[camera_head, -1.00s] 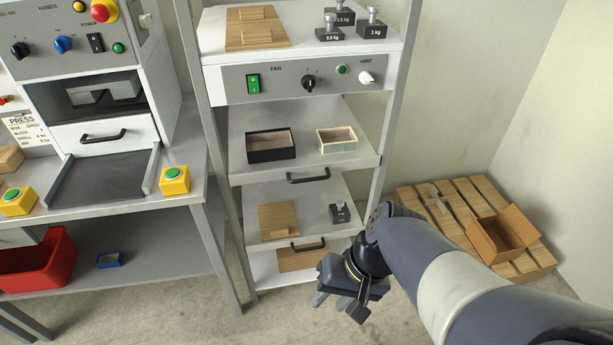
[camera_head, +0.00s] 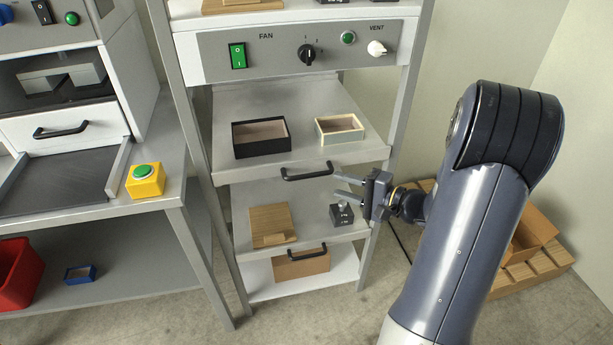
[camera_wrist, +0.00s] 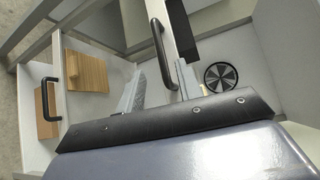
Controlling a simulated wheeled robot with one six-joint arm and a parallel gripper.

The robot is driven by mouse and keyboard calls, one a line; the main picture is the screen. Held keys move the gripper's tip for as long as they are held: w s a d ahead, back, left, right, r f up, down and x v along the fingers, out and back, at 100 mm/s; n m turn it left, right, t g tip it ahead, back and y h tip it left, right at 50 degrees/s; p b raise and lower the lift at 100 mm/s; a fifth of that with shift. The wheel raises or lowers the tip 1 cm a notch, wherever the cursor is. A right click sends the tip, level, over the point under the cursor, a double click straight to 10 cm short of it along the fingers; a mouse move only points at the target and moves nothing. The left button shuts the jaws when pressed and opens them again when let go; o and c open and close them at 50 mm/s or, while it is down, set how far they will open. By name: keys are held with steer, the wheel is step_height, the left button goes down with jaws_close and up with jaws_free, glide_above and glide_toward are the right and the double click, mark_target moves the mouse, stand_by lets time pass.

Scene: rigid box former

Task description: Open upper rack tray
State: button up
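The upper rack tray (camera_head: 232,169) is a grey shelf tray with a black bar handle (camera_head: 307,174) on its front edge. A black open box (camera_head: 262,152) and a cream open box (camera_head: 339,143) stand on it. My gripper (camera_head: 336,187) is open and empty, just right of and slightly below the handle, its fingers pointing left in the head view. In the wrist view the handle (camera_wrist: 158,45) lies beyond the fingers of my gripper (camera_wrist: 160,85), apart from them.
The lower tray (camera_head: 240,215) holds a wooden board (camera_head: 270,224) and a small dark weight (camera_head: 341,213); it has its own black handle (camera_head: 293,253). Rack posts (camera_head: 385,150) stand close to my wrist. The bench (camera_head: 190,180) is at left.

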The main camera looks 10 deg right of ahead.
mark_target(311, 177)
steer(key=x, duration=1)
steer(key=shift+a, duration=0.2)
steer(key=shift+c, duration=0.4)
jaws_close()
